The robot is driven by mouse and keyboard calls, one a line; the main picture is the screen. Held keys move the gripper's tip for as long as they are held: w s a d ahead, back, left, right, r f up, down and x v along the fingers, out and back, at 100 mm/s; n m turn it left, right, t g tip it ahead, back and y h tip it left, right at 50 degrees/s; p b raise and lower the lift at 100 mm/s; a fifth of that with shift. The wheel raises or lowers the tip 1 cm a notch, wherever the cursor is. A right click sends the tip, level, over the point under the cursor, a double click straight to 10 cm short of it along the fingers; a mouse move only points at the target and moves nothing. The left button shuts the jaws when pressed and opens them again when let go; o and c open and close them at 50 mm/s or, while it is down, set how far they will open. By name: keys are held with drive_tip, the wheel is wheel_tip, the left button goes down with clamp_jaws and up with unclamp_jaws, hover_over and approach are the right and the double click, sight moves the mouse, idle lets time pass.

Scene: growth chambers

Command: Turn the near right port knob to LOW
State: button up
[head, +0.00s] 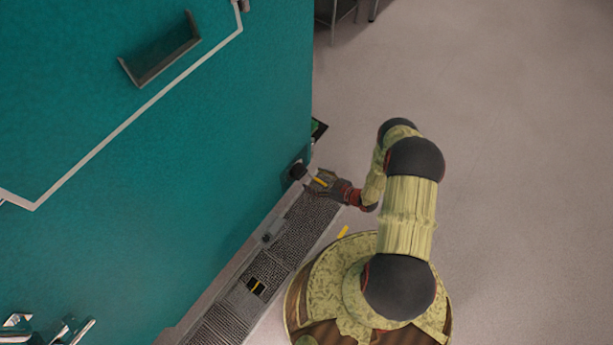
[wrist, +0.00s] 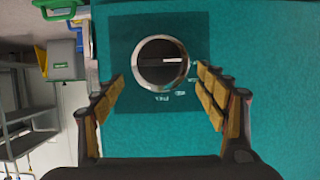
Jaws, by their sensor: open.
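A round black port knob (wrist: 150,68) with a silver rim sits on a dark square plate (wrist: 126,35) on the teal chamber wall in the wrist view. Its white pointer line points to the right of the picture. Small white marks (wrist: 162,98) lie right of and below the knob, too small to read surely. In the head view the knob (head: 297,170) sticks out low near the wall's right end. My gripper (wrist: 160,75) is open, one finger on each side of the knob's lower part, with no clear contact. In the head view my gripper (head: 322,181) is just right of the knob.
A dark grated ledge (head: 268,268) runs along the foot of the teal wall (head: 200,180). A grey shelf rack (wrist: 25,125) and bins (wrist: 65,60) stand at the left in the wrist view. Open floor (head: 500,180) lies right.

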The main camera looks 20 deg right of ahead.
sight(304, 174)
drive_tip(key=shift+b+x, duration=0.8)
drive_tip(key=shift+x, duration=1.8)
drive_tip(key=c, duration=0.3)
drive_tip(key=c, duration=0.7)
drive_tip(key=shift+c, duration=0.8)
drive_tip(key=shift+f+m, duration=0.1)
drive_tip(key=shift+m, duration=0.2)
drive_tip(key=shift+w+d+f+m+g+y, duration=0.1)
drive_tip(key=shift+d+m+g+y, duration=0.2)
drive_tip(key=shift+m+y, duration=0.4)
drive_tip(key=shift+w+d+m+g+y, duration=0.1)
drive_tip(key=shift+m+g+y, duration=0.3)
drive_tip(key=shift+m, duration=0.6)
drive_tip(key=o, duration=1.1)
